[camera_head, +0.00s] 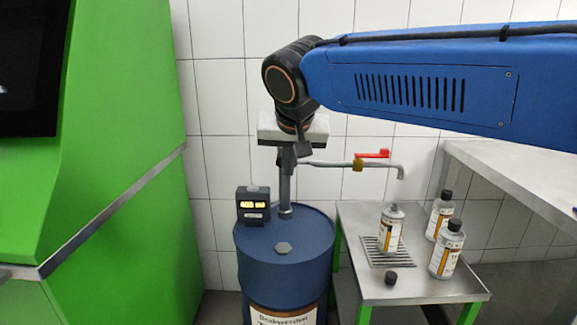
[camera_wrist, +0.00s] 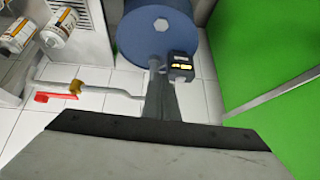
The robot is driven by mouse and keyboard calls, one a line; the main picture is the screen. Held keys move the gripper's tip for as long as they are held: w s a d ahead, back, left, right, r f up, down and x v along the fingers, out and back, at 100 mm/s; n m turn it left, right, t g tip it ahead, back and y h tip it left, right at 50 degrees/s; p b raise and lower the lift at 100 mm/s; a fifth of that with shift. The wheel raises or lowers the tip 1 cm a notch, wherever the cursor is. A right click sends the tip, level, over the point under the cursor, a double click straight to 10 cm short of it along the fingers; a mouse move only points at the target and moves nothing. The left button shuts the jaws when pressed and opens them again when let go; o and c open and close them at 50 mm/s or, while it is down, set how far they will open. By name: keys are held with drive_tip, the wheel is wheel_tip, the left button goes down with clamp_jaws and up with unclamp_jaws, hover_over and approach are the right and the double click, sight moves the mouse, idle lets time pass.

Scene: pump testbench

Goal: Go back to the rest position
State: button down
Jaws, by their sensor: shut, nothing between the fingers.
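My gripper (camera_head: 303,150) hangs below the arm's dark wrist joint in the head view, over the blue drum (camera_head: 285,245). Its fingers are shut with nothing between them. In the wrist view the dark fingers (camera_wrist: 160,102) point toward the drum's pump pipe (camera_wrist: 154,64). The fingers overlap the pump's upper part in both views, so I cannot tell whether they touch it. The pale block of my gripper hides the bottom of the wrist view.
The pump's spout has a red lever (camera_head: 372,154). An uncapped bottle (camera_head: 390,230) stands on the side table's grate, beside a loose black cap (camera_head: 390,277) and two capped bottles. A small display (camera_head: 253,206) sits on the drum. A green cabinet (camera_head: 110,170) stands left.

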drive_tip(key=s+d+f+g, duration=0.1)
drive_tip(key=s+d+f, duration=0.4)
drive_tip(key=d, duration=0.3)
drive_tip(key=s+d+f, duration=0.5)
drive_tip(key=d, duration=0.3)
drive_tip(key=s+d+f+g, duration=0.1)
drive_tip(key=s+d+f, duration=0.4)
drive_tip(key=d, duration=0.3)
drive_tip(key=s+d+f, duration=0.3)
drive_tip(key=s+f, duration=0.4)
drive_tip(key=f, duration=0.1)
drive_tip(key=shift+s+d+h, duration=0.3)
drive_tip(key=shift+s+d, duration=0.05)
drive_tip(key=shift+s, duration=0.05)
drive_tip(key=shift+r, duration=0.1)
